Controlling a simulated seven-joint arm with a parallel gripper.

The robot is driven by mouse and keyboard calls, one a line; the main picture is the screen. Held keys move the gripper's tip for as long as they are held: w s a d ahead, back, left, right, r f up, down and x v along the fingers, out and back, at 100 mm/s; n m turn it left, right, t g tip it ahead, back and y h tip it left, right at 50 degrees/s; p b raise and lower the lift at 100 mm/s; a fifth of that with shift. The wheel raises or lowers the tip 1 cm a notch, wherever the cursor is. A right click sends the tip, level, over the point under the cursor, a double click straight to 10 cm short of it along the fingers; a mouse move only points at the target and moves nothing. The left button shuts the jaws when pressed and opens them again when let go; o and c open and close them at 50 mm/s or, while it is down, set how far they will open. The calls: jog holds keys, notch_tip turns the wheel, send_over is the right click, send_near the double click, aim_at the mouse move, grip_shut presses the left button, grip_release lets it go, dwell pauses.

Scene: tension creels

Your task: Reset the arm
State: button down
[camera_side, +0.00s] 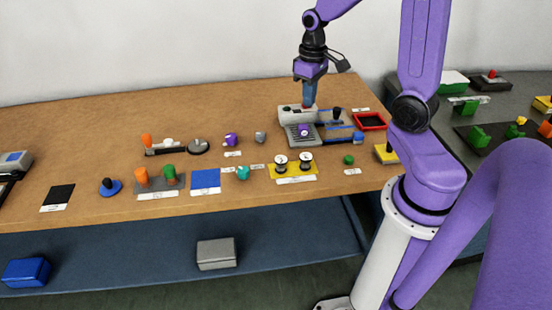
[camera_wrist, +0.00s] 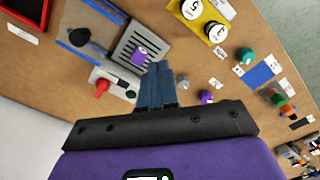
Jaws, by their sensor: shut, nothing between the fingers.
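My gripper (camera_side: 309,98) is above the back right part of the wooden table (camera_side: 100,120), pointing down. Its two blue fingers are together and hold nothing; they also show in the wrist view (camera_wrist: 157,72). Below it is a light grey machine (camera_side: 290,114) with a slatted grey plate in front. A small purple block (camera_side: 304,130) sits on the plate, and it also shows in the wrist view (camera_wrist: 139,56). The fingertips appear close to the machine's top in the side view; whether they touch it I cannot tell.
A red-rimmed black tray (camera_side: 370,121) lies right of the machine. A yellow plate (camera_side: 292,171) with two round dials is in front. Air above the table's left is clear.

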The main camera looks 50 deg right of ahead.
jog(key=s+a+r+n, duration=0.2)
jog(key=s+a+n, duration=0.4)
jog(key=a, duration=0.6)
jog(key=s+a+n, duration=0.3)
jog(key=s, duration=0.3)
jog(key=s+a+r+n, duration=0.1)
jog(key=s+a+n, duration=0.2)
jog(key=s, duration=0.4)
